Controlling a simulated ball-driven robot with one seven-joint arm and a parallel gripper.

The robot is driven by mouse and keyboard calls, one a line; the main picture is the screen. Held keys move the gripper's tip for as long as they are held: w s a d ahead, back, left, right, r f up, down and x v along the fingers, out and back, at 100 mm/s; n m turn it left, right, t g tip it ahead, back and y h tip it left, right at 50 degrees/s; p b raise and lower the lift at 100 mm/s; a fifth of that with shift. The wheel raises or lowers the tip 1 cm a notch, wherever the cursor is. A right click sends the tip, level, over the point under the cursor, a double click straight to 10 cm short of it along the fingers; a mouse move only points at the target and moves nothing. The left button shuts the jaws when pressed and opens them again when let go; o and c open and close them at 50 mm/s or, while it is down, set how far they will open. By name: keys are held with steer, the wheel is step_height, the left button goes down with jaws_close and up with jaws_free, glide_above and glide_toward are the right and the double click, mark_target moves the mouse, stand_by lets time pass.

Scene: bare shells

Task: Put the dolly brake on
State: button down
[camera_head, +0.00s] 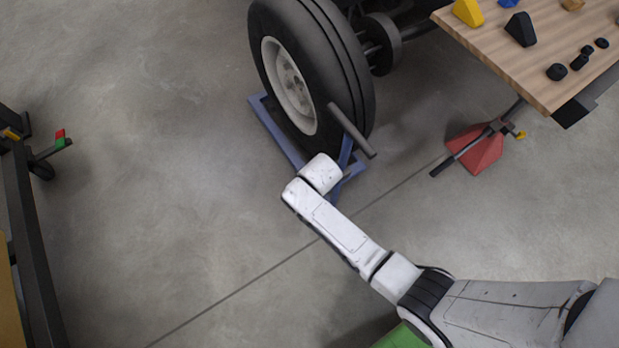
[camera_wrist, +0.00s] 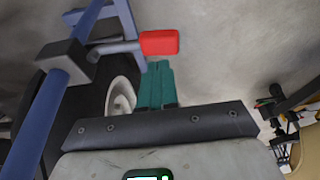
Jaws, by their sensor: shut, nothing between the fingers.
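The blue wheel dolly (camera_head: 278,135) stands on the floor around a large black tire (camera_head: 335,75) with a pale rim. A dark grey bar (camera_head: 352,131) rises on its near side. In the wrist view the dolly's blue tubes (camera_wrist: 48,115) run up the left, with a dark block (camera_wrist: 66,62) on them. My gripper (camera_wrist: 158,68) has teal fingers, closed together and empty, with tips just below the red block in the picture. I cannot tell whether they touch it. In the head view my arm hides the gripper and red block.
A wooden table (camera_head: 490,50) with small parts is at the upper right. A red stand (camera_head: 478,148) with a dark bar is below it. A dark cart (camera_head: 35,250) with a red-and-green-tipped lever (camera_head: 58,140) is at the left. The floor between cart and dolly is clear.

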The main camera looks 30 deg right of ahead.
steer(key=p+v, duration=0.2)
steer(key=v, duration=0.9)
steer(key=shift+w+a+r, duration=0.15)
steer(key=shift+a+r, duration=0.15)
steer(key=shift+r, duration=0.2)
steer(key=s+d+r+g, duration=0.1)
steer(key=s+d+r, duration=0.3)
steer(key=s, duration=0.5)
steer(key=s+d+r+g, duration=0.1)
steer(key=s+d+r, duration=0.4)
steer(key=s, duration=0.5)
steer(key=shift+s+r+m, duration=0.25)
steer(key=shift+s+m, duration=0.05)
steer(key=shift+m, duration=0.1)
